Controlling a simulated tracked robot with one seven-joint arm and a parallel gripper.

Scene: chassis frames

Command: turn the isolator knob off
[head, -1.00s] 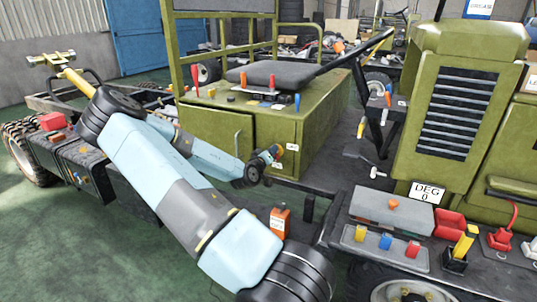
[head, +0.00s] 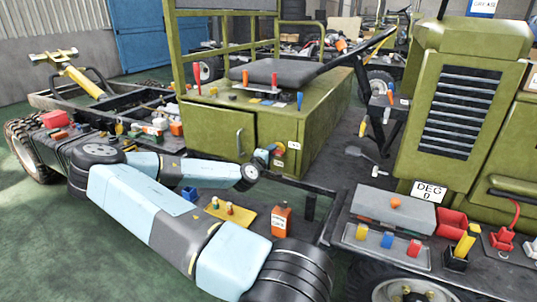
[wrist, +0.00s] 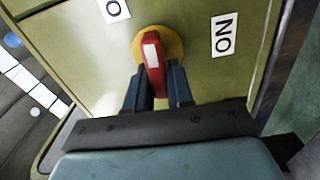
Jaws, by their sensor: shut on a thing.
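The isolator knob is a red handle with a white stripe on a round yellow disc, on the olive green cabinet's panel. In the wrist view the knob (wrist: 152,52) stands nearly upright, leaning slightly. My gripper (wrist: 156,76) has one dark finger on each side of its lower part and is shut on it. An ON label (wrist: 225,35) lies to the right, and a label (wrist: 114,9), partly cut off, lies at the upper left. In the head view the knob (head: 280,147) is small and my gripper (head: 266,154) meets it at the cabinet corner; its fingers are hard to make out.
The cabinet (head: 217,130) carries a dark seat and colored levers on top. A grey tray (head: 375,246) with colored blocks stands at the right.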

